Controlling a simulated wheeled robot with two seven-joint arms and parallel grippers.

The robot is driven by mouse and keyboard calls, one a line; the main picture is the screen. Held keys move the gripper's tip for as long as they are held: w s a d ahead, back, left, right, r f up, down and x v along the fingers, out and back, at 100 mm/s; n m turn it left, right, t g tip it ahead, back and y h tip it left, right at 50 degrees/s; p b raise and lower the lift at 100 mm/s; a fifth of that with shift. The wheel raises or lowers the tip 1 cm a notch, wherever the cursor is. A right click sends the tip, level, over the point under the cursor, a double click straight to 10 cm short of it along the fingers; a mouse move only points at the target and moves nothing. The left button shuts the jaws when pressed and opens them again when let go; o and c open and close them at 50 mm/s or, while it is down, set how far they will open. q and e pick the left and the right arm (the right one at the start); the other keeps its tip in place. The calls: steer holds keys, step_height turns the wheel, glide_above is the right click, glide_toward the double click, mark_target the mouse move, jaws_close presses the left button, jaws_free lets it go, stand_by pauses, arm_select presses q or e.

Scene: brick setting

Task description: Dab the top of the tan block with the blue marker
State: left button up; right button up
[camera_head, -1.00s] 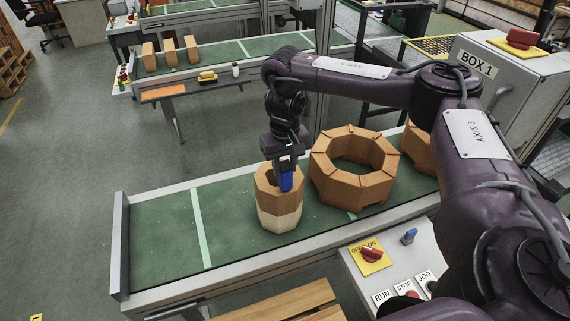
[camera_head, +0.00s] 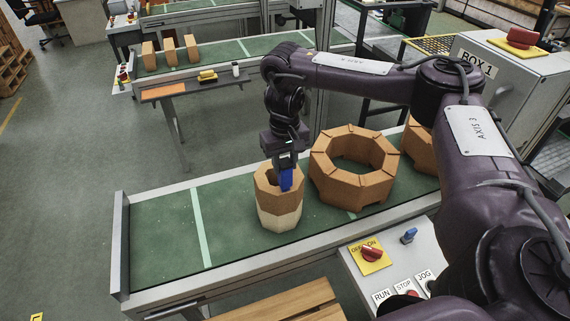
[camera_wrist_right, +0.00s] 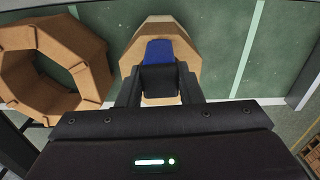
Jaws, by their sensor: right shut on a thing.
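The tan block (camera_head: 279,217) stands upright on the green conveyor belt; it is octagonal, brown-orange above and cream below. My right gripper (camera_head: 286,162) points down over it, shut on the blue marker (camera_head: 286,181). In the head view the marker's lower end overlaps the block's top; I cannot tell whether it touches. The gripper hides part of the block there. My left gripper is not in view.
A brown octagonal ring (camera_head: 325,183) lies on the belt right of the block, close to my right arm. Another brown piece (camera_head: 418,150) stands beyond it. A control panel (camera_head: 352,262) is at the belt's near edge. The belt's left part (camera_head: 155,235) is clear.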

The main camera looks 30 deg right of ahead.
steer(key=shift+r, duration=3.05)
steer(key=shift+f, duration=0.1)
